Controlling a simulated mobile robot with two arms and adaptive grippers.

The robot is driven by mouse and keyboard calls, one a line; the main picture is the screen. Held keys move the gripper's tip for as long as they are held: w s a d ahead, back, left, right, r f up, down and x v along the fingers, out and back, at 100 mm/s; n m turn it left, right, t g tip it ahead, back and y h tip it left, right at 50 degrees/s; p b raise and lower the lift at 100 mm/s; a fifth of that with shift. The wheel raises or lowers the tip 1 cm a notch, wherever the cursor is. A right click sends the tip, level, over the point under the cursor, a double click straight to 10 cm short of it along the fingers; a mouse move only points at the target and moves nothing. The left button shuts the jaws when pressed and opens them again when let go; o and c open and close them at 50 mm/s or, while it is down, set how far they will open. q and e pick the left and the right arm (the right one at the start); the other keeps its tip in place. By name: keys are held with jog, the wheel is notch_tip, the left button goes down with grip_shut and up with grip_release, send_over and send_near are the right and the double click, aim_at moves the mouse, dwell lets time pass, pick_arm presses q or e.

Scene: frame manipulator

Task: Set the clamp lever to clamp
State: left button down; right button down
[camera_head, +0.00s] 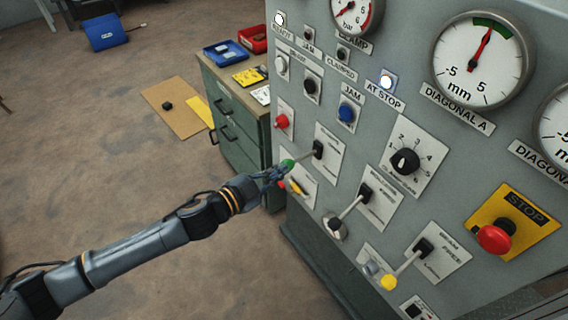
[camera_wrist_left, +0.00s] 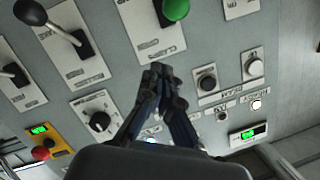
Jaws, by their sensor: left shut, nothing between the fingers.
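The clamp lever, with a green knob (camera_head: 288,164) and a black pivot (camera_head: 318,149), sticks out to the left from its white plate on the grey panel. In the left wrist view the green knob (camera_wrist_left: 176,9) is at the top edge, and the plate's lettering looks like "CLAMP". My left gripper (camera_head: 281,171) is shut and empty, close beside the green knob in the head view. In the left wrist view its fingertips (camera_wrist_left: 160,70) meet below the plate, apart from the knob. Whether it touches the lever I cannot tell. My right gripper is not in view.
A black-knobbed lever (camera_head: 335,224) and a yellow-knobbed lever (camera_head: 389,282) stand lower right on the panel. A rotary selector (camera_head: 405,161) and a red stop button (camera_head: 494,239) are farther right. A green cabinet (camera_head: 235,131) stands behind; the floor at left is mostly free.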

aim_at(290, 165)
pick_arm(q)
jog(key=w+d+f, duration=0.1)
jog(key=w+f, duration=0.3)
jog(key=shift+w+d+p, duration=0.25)
jog(key=shift+w+p, duration=0.1)
jog(key=shift+p, duration=0.1)
jog(key=shift+f, duration=0.1)
